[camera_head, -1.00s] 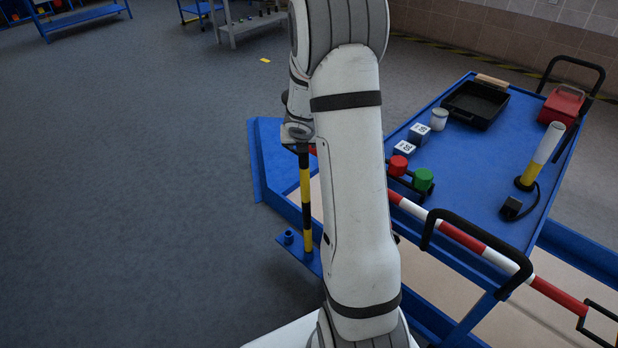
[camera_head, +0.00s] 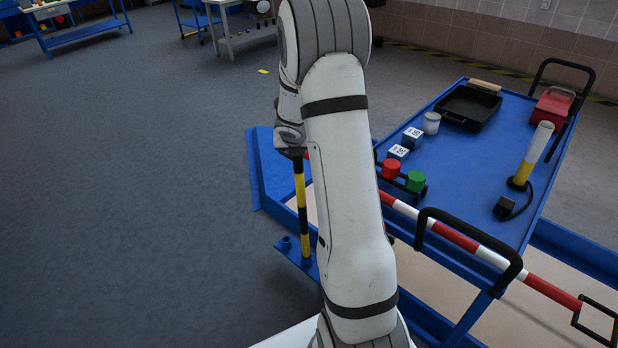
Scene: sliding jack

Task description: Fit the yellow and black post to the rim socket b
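The yellow and black post (camera_head: 303,213) stands nearly upright left of my arm. Its lower end meets a small blue plate (camera_head: 306,268) on the blue frame; I cannot tell whether it is seated in a socket there. A short blue round socket (camera_head: 286,242) stands on the same plate, just left of the post's foot, and looks empty. No letter marks it. My gripper (camera_head: 294,153) is at the top of the post, pointing down. Its fingers are too small and dark to show whether they are closed on it.
A blue cart (camera_head: 478,190) at right holds a black tray (camera_head: 469,106), a red box (camera_head: 552,106), marked cubes, red and green knobs and a yellow and white lamp (camera_head: 530,155). A red and white bar (camera_head: 459,238) runs along its near side. The floor at left is clear.

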